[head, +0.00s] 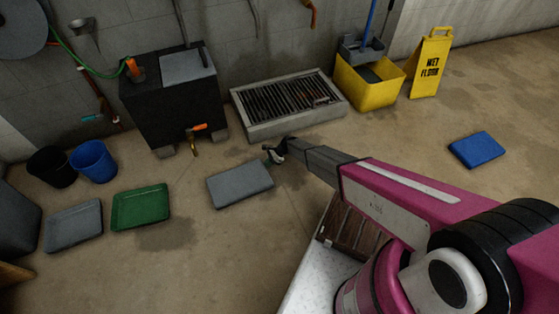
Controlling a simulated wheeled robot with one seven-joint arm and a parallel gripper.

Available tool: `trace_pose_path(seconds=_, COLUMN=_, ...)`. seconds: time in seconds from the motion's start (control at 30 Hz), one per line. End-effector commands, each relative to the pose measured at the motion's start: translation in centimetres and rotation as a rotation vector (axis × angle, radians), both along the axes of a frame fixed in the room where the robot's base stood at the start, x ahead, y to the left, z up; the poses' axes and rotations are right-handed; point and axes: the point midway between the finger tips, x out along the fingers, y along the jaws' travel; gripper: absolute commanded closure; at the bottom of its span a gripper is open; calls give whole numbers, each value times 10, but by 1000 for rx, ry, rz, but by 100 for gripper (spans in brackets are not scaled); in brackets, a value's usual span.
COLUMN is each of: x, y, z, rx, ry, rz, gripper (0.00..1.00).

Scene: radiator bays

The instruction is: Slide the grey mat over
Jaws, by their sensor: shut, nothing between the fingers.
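A flat grey mat (240,184) lies on the concrete floor near the middle of the head view, in front of the dark tank. My gripper (271,157) is shut and empty, at the mat's upper right corner in the picture. It is small and dark here, and I cannot tell whether it touches the mat or hovers beside it. A second grey, flat piece (73,226) lies at the far left, beside a green tray (140,207).
A dark tank (175,105) with an orange-handled tap and a grated floor basin (288,104) stand behind. Blue (93,161) and black (52,167) buckets stand left. A yellow mop bucket (368,85), wet-floor sign (431,65) and blue mat (477,150) are right. Floor left of the mat is clear.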

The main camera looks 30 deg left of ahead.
Motion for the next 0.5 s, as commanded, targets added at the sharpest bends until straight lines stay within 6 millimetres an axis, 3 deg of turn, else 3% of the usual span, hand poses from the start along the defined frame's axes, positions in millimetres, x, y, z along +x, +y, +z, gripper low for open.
trace_pose_path(seconds=0.5, x=-96, y=83, z=-1, rx=0, ry=0, rz=1, gripper=100)
